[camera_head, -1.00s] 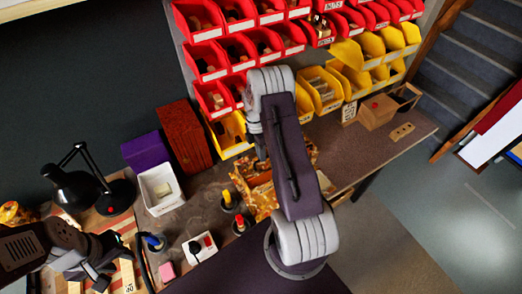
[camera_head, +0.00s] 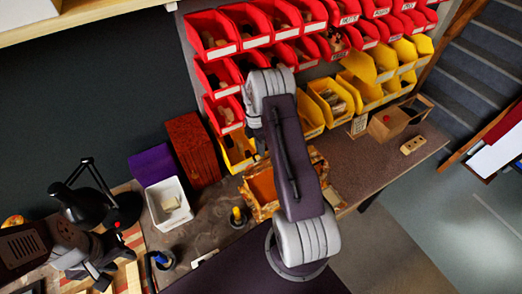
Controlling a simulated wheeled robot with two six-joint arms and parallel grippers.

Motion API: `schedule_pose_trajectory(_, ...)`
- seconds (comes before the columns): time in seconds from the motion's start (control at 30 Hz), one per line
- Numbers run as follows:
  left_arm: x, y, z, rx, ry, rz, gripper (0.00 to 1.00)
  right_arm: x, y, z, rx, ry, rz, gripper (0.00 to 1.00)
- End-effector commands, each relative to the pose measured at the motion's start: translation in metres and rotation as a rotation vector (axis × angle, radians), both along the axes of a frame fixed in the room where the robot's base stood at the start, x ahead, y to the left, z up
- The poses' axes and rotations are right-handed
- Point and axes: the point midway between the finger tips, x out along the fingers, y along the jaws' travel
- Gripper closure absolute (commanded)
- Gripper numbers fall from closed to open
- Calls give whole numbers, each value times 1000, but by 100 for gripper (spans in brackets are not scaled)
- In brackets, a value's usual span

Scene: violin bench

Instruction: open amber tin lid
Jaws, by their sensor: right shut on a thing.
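An amber-brown mottled box (camera_head: 262,187), which looks like the amber tin, stands on the bench behind my right arm. Its left part shows a plain orange face, and a mottled edge shows to the right of the arm. The arm covers its middle, and I cannot make out how its lid stands. My right gripper is hidden behind the arm's own links. My left gripper (camera_head: 97,277) is at the lower left, over the bench near the lamp and well away from the box. Its fingers are dark and small, and their opening is unclear.
A black lamp (camera_head: 84,205) stands beside my left gripper. A white bin (camera_head: 170,206), a purple box (camera_head: 151,165) and a red-brown box (camera_head: 193,150) stand left of the amber box. Red bins (camera_head: 213,37) and yellow bins (camera_head: 329,100) line the back.

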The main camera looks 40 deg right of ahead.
Motion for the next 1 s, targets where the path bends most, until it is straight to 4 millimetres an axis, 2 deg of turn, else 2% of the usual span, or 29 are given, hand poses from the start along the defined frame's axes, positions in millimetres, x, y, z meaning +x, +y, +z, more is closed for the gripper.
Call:
schedule_pose_trajectory(0.57,0,0,-1,0,0,0,64,0,1,-3,4,7,-1,100)
schedule_pose_trajectory(0.6,0,0,-1,0,0,0,64,0,1,-3,4,8,-1,83)
schedule_pose_trajectory(0.67,0,0,-1,0,0,0,64,0,1,-3,4,7,-1,69)
schedule_pose_trajectory(1.0,0,0,-2,0,0,0,64,3,0,3,1,1,0,69)
